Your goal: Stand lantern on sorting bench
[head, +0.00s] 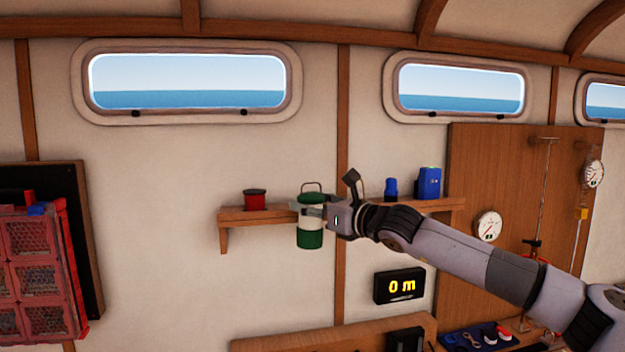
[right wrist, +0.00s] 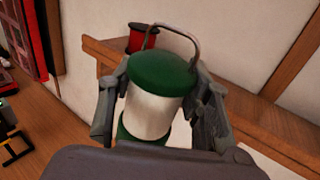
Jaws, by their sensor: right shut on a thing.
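The lantern (head: 310,236) has a green cap and base, a pale middle and a wire handle on top. My right gripper (head: 311,208) is shut around its upper body and holds it upright in front of the wall shelf. The right wrist view shows the lantern (right wrist: 150,105) between the two fingers, its lower end partly hidden by the gripper. A wooden bench (head: 325,343) shows only in part at the bottom of the head view; a wooden top (right wrist: 45,135) lies lower left in the right wrist view. My left gripper is out of view.
The wall shelf (head: 262,214) bears a red tin (head: 255,200), a blue bottle (head: 391,188) and a blue box (head: 428,183). A depth display (head: 399,286) hangs below. Red mesh crates (head: 38,270) are at left. A blue tray (head: 478,338) lies lower right.

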